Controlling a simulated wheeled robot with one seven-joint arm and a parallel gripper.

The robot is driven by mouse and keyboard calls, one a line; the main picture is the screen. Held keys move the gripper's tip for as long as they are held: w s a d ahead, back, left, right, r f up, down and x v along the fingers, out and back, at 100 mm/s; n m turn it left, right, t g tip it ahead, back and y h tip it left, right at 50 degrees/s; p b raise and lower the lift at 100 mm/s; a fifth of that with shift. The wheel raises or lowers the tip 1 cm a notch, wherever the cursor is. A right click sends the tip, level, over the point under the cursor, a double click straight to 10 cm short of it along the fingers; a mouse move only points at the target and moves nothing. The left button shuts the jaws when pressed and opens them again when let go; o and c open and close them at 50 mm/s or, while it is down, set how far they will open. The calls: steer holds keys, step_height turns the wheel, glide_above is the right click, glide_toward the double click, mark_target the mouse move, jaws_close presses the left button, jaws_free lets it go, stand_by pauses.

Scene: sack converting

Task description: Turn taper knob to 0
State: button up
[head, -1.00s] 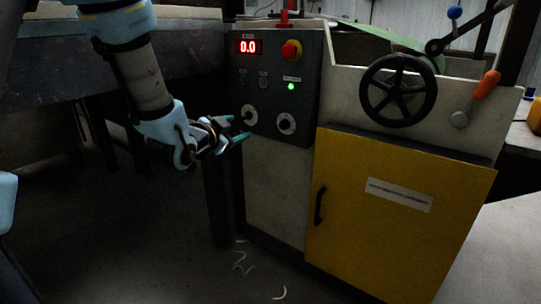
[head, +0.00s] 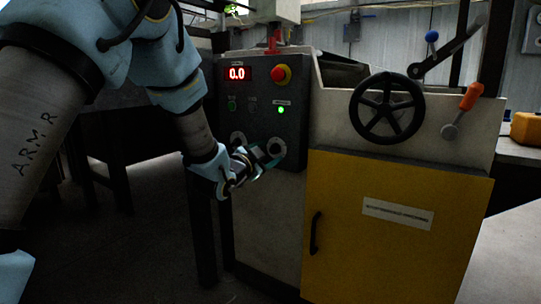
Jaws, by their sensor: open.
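The dark control panel (head: 262,105) carries two round knobs with pale dials. The left knob (head: 238,138) is partly behind my gripper, and the right knob (head: 276,147) shows beside the fingers. I cannot read their labels, so I cannot tell which is the taper knob or where either points. My gripper (head: 266,157) is open, its teal fingertips close to the right knob, at its lower left. I cannot tell whether they touch it.
Above the knobs are a red 0.0 display (head: 237,74), a red emergency button (head: 281,74) and a lit green lamp (head: 281,110). To the right are a black handwheel (head: 387,107), an orange-handled lever (head: 470,97) and a yellow door (head: 395,235).

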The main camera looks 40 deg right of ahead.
steer(key=shift+w+d, duration=0.2)
steer(key=shift+d, duration=0.4)
jaws_close()
